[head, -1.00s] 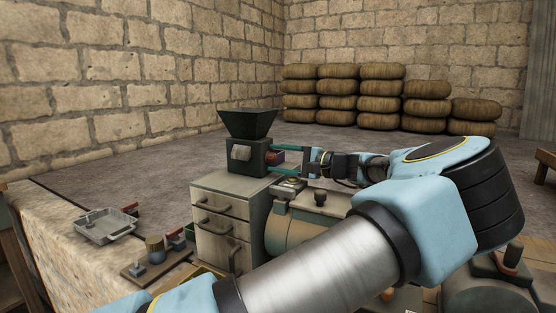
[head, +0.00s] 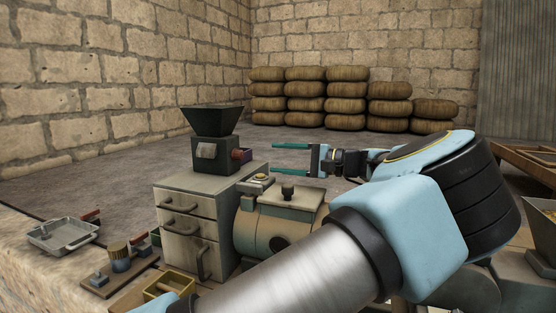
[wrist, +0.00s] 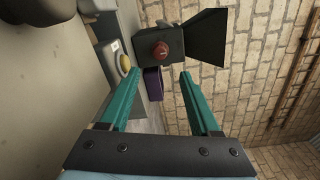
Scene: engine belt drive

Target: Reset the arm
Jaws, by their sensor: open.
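My gripper (head: 290,159) is open and empty, held level in the air to the right of the dark hopper machine (head: 213,151). Its two teal fingers point left, and a gap shows between the fingertips and the machine. In the wrist view my gripper (wrist: 155,95) shows both teal fingers spread apart. The hopper machine (wrist: 172,45) with a red round knob (wrist: 161,50) lies beyond the fingertips there, with nothing between the fingers.
The machine stands on a drawer cabinet (head: 185,205). A tan engine body (head: 280,225) sits right of it, below my arm. A metal tray (head: 62,236) and a small board with parts (head: 118,275) lie at left. Stacked sacks (head: 340,105) stand far back.

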